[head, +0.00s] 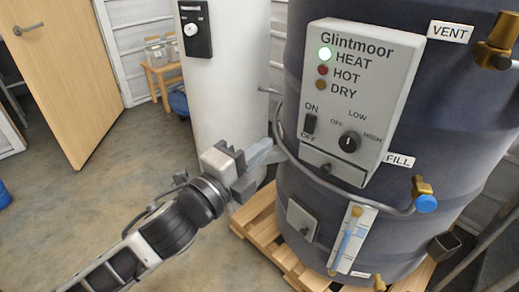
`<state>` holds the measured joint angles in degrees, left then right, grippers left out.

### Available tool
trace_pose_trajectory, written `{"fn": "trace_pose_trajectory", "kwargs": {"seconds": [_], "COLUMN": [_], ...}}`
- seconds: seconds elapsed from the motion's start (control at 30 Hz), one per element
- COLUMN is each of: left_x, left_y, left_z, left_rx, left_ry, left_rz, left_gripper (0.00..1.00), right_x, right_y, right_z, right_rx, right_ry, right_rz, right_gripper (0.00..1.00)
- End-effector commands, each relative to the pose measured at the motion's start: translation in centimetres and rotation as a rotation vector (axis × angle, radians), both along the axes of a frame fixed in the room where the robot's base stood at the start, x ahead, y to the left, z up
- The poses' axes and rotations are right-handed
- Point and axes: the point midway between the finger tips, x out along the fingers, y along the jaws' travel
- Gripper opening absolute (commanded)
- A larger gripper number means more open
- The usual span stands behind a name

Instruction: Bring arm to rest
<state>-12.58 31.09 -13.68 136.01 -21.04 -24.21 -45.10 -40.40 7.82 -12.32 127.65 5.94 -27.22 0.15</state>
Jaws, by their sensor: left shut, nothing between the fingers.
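My left arm comes in from the lower left. Its gripper (260,155) is shut with nothing seen between the fingers, and it appears close to the left side of a large dark tank (285,208). I cannot tell whether the fingertips touch the pipe (283,147) beside them. The right gripper is not in view.
A grey Glintmoor control panel (350,95) sits on the tank, with the green HEAT light lit. The tank stands on a wooden pallet (262,232). A white cylinder (228,95) stands behind my gripper.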

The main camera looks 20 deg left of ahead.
Motion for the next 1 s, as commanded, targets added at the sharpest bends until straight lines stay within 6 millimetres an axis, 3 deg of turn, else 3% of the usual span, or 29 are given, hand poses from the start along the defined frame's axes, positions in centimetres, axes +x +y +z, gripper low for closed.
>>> {"fn": "trace_pose_trajectory", "kwargs": {"seconds": [0.33,0.4,0.47,0.57,0.7,0.8,0.9,1.0], "left_x": [0.0,-0.1,-0.5,-2.2,-6.6,-9.8,-11.8,-12.5], "left_y": [0.0,0.0,-0.1,-0.5,-1.9,-3.0,-3.8,-4.0], "left_z": [-0.1,-0.9,-2.7,-7.5,-14.4,-17.7,-19.5,-20.2], "left_rx": [-0.005,-0.058,-0.169,-0.478,-0.961,-1.228,-1.391,-1.445], "left_ry": [0.004,0.049,0.139,0.373,0.694,0.847,0.929,0.954], "left_rz": [0.0,0.002,0.009,0.051,0.18,0.284,0.359,0.385], "left_gripper": [0.0,0.0,0.0,0.0,0.0,0.0,0.0,0.0], "right_x": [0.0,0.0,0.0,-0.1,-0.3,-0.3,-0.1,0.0], "right_y": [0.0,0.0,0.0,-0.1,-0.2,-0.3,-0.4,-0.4], "right_z": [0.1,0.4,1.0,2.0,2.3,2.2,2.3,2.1], "right_rx": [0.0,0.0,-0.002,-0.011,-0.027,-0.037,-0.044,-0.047], "right_ry": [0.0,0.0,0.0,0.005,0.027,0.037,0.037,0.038], "right_rz": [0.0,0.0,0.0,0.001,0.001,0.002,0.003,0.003], "right_gripper": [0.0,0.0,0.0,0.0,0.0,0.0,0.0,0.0]}}
